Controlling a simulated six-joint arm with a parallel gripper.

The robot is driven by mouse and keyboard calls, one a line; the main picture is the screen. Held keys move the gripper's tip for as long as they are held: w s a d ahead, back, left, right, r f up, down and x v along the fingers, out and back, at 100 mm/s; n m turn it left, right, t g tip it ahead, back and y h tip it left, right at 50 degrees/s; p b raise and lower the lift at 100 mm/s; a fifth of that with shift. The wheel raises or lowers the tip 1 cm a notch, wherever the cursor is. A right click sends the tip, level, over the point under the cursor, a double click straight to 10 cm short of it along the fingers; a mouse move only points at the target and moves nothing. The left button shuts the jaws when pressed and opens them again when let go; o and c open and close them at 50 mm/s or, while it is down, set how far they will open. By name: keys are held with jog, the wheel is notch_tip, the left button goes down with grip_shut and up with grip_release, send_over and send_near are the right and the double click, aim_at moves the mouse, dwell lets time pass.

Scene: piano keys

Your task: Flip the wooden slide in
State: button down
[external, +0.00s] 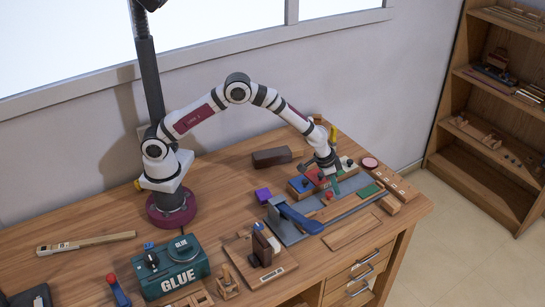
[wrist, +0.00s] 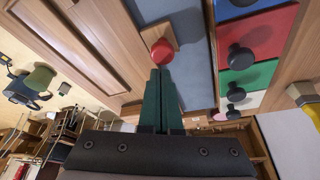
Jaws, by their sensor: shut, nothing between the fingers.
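A wooden slide (external: 345,205) lies on a grey-blue board (external: 295,230), with a red knob (external: 329,196) by it. My gripper (external: 337,188) has dark green fingers and points down over the board near the knob. In the wrist view my gripper (wrist: 160,74) is shut with its fingers together and empty. I cannot tell whether the fingertips touch the knob.
A row of blue, red (wrist: 265,35), green and white blocks with dark knobs runs beside the board. A blue lever (external: 297,215) stands at the board's left. A green glue box (external: 170,268) and a wooden stand (external: 262,250) are farther left. The table's front edge is close.

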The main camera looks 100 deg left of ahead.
aim_at(328, 206)
jog(key=s+d, duration=0.5)
jog(key=shift+s+d, duration=0.25)
jog(key=shift+w, duration=0.1)
dwell(0.3)
jog(key=w, duration=0.1)
jog(key=w+a+r, duration=0.1)
jog(key=w, duration=0.1)
jog(key=shift+w+a+r, duration=0.15)
jog(key=shift+w+r, duration=0.1)
jog(key=shift+w, duration=0.05)
jog(key=v, duration=0.9)
jog(key=shift+s, duration=0.2)
jog(key=shift+r, duration=0.1)
